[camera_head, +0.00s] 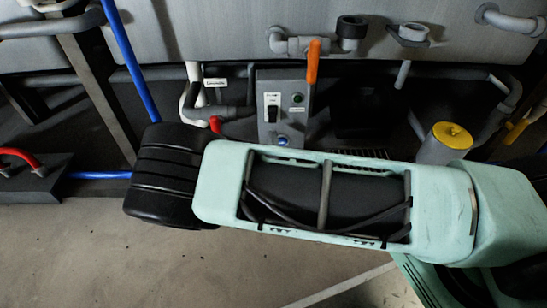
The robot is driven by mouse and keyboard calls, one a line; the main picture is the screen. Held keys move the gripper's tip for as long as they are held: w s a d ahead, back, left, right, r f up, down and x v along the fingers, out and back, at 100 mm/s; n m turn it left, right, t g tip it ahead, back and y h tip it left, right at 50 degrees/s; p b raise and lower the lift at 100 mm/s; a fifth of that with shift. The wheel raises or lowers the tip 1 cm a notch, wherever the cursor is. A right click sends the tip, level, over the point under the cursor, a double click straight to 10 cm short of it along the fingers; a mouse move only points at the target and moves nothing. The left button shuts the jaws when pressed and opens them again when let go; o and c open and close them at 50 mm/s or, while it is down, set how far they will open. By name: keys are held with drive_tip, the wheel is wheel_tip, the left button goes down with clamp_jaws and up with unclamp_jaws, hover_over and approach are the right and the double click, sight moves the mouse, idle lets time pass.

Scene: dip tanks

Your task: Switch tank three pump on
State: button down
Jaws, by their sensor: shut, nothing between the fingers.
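A grey control box (267,79) stands below the tank wall, at the upper middle of the head view. On its face are a black switch on a white plate (272,107), a small green round button or lamp (297,98) and a blue round part (282,141) low down. The switch position and the label text are too small to read. Nothing I can read shows which tank this box belongs to. My mint-green arm crosses in front, just below the box and close to its lower edge in the picture. My gripper does not show.
An orange lever (313,62) rises at the box's right edge. Grey pipes and the tank wall (200,30) run above. A blue pipe (130,60) is at left. A yellow-topped cylinder (452,135) stands at right. Bare floor (70,250) is open at lower left.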

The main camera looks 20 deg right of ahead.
sight(273, 117)
drive_tip(key=b+x, duration=0.1)
drive_tip(key=x, duration=0.2)
drive_tip(key=shift+w, duration=0.1)
drive_tip(key=shift+r+p, duration=0.2)
drive_tip(key=shift+p, duration=0.15)
drive_tip(key=shift+g+p, duration=0.3)
drive_tip(key=shift+p, duration=0.35)
